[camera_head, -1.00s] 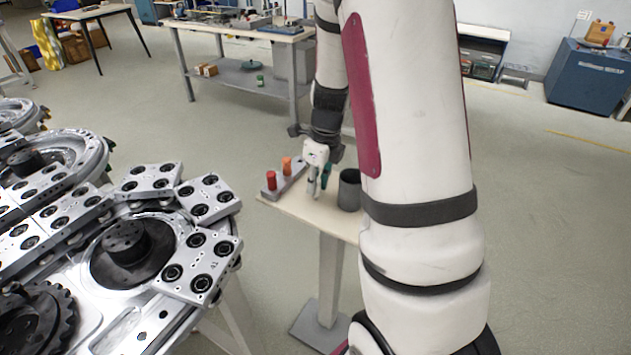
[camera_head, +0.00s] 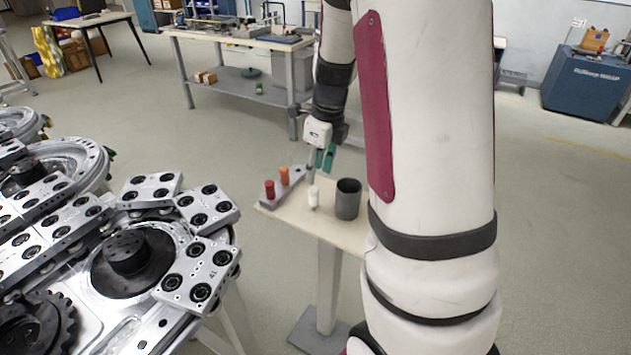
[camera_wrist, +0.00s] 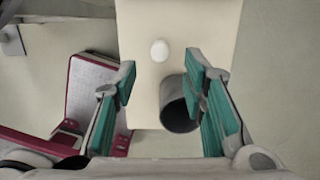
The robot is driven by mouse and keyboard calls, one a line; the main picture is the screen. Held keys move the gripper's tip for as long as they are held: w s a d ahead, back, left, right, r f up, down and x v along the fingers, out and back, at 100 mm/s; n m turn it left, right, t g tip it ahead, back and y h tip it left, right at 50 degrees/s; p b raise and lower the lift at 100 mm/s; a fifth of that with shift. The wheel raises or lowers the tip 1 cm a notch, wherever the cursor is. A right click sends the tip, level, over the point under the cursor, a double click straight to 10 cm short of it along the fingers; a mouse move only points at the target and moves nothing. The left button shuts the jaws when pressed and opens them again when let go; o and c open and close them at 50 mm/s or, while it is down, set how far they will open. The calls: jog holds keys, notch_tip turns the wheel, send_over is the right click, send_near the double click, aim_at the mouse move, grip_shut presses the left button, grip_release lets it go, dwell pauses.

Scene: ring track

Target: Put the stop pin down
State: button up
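A small white pin (camera_head: 313,197), which I take to be the stop pin, stands on the small pale table (camera_head: 345,232), left of a dark grey cup (camera_head: 348,198). In the wrist view the pin shows from above as a white oval (camera_wrist: 160,50) on the pale table top (camera_wrist: 140,20). My gripper (camera_head: 325,158) is above the table and the pin, apart from both. The cup (camera_wrist: 178,104) shows below and partly behind the right finger.
A grey holder (camera_head: 292,184) with a red peg (camera_head: 269,189) and an orange peg (camera_head: 284,174) sits at the table's left edge. A large metal ring track with bolted blocks (camera_head: 207,208) fills the left. A workbench (camera_head: 240,37) stands behind, with clear floor between.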

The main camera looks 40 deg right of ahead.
jog(key=s+a+r+n, duration=0.5)
jog(key=a+r+n, duration=0.4)
jog(key=r, duration=0.1)
jog(key=s+a+r+n+t, duration=0.1)
jog(key=s+a+r+n, duration=0.1)
jog(key=s+a+n, duration=0.3)
jog(key=s+a+r+n, duration=0.1)
jog(key=s+a+n, duration=0.5)
jog(key=s+n, duration=0.5)
jog(key=shift+s+r+n+t+h, duration=0.2)
jog(key=shift+r+n+t+h, duration=0.15)
jog(key=shift+n, duration=3.15)
jog(key=shift+r, duration=0.1)
